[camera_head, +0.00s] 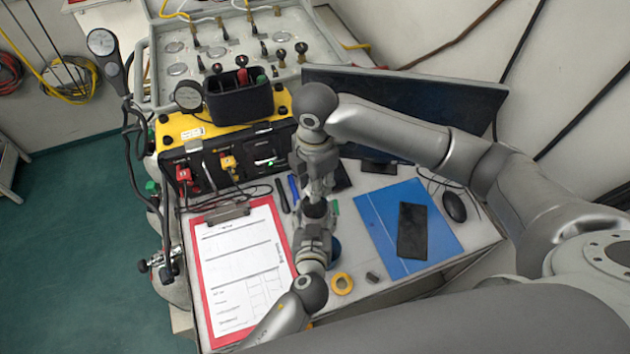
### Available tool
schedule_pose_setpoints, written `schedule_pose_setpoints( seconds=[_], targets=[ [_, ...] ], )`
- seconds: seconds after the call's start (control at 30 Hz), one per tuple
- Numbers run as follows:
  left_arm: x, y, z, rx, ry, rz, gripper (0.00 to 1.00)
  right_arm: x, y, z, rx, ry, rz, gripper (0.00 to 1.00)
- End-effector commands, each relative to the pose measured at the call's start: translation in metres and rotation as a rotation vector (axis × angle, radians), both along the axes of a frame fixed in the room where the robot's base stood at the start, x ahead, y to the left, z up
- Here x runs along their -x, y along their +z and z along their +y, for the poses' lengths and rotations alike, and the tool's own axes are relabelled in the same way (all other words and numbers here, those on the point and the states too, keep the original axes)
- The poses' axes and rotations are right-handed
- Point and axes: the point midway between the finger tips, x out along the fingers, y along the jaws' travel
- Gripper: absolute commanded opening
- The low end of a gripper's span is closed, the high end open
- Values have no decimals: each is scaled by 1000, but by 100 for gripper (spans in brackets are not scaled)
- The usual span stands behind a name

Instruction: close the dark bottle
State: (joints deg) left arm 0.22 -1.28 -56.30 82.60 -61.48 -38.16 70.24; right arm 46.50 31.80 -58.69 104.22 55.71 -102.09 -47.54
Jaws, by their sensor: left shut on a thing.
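My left gripper (315,212) comes in from the lower left over the middle of the desk and is shut on a dark thing. This looks like the dark bottle, but the grippers hide nearly all of it. My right gripper (319,182) comes down from above, just behind the left one. Its fingertips are hidden, so I cannot tell whether it is open or holds a cap. The bottle's mouth cannot be seen. A dark blue rounded thing (335,252) shows partly beside my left wrist; I cannot tell what it is.
A red clipboard with paper (240,268) lies at left. A blue folder (385,222) with a black phone (412,230) and a mouse (454,206) lie at right. A yellow ring (342,283) is near the front. The yellow-black air panel (190,130) and monitor (415,108) stand behind.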

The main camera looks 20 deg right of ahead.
Motion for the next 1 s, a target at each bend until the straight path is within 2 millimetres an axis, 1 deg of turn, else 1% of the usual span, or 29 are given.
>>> schedule_pose_setpoints(
  seconds=[0.1,0.5,0.6,0.73,0.77,0.9,1.0],
  targets=[
    [1,-1,0,-1,-1,2,0,1,0,1,-4,-221,1,1],
    [1,-1,0,-1,-1,2,0,0,-1,1,-4,-1016,2,1],
    [1,-1,0,-1,-2,2,0,0,0,1,-5,-1143,-1,1],
    [1,-1,0,-2,-3,1,0,-1,0,1,-4,-1133,-2,1],
    [1,-1,0,-2,-3,1,0,-1,0,1,-4,-1132,-2,32],
    [1,-1,-1,-1,-2,2,0,0,0,1,-3,-1131,-2,50],
    [1,-1,0,-1,-2,2,0,0,0,0,-2,-1130,-1,51]
  ],
)
